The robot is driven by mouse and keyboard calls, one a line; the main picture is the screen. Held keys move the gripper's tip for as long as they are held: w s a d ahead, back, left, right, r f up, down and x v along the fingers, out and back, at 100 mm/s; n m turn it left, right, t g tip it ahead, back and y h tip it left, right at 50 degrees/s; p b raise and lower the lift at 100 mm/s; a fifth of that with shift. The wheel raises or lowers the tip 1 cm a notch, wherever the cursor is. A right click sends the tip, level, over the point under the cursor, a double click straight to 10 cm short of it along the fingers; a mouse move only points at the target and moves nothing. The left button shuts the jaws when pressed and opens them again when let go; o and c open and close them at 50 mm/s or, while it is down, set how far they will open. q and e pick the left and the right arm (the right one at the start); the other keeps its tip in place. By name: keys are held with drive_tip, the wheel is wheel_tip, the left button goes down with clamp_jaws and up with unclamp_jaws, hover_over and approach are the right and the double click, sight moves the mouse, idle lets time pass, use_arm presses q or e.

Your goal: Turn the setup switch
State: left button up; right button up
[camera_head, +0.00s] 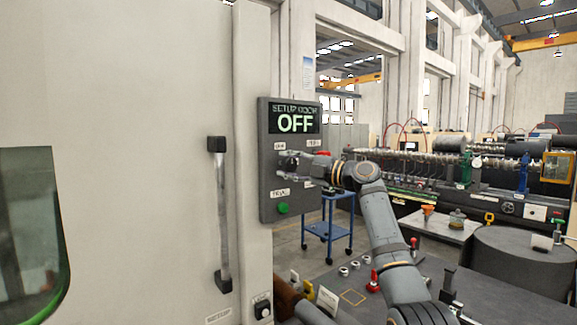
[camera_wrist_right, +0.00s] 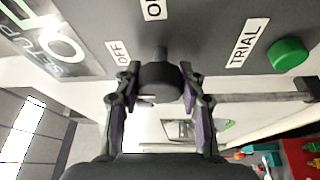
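The setup switch is a dark round knob (camera_wrist_right: 158,82) on a grey control panel (camera_head: 268,205), with OFF, ON and TRIAL labels around it. The panel's display (camera_head: 295,121) reads SETUP MODE OFF. My right gripper (camera_head: 287,163) reaches the panel from the right and hides most of the knob in the head view. In the right wrist view its two fingers (camera_wrist_right: 159,84) stand on either side of the knob, apparently against it. A green button (camera_head: 283,208) sits below the switch; it also shows in the wrist view (camera_wrist_right: 289,54). My left gripper is out of view.
The panel is mounted beside a large white machine door with a vertical handle (camera_head: 219,215). Below are a small black knob (camera_head: 263,310) and a blue cart (camera_head: 328,230). A grey worktable with small parts lies under my right arm.

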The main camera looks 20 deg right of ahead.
drive_tip(key=o, duration=0.4)
drive_tip(key=shift+o, duration=0.2)
drive_tip(key=v, duration=1.2)
drive_tip(key=shift+f, duration=0.15)
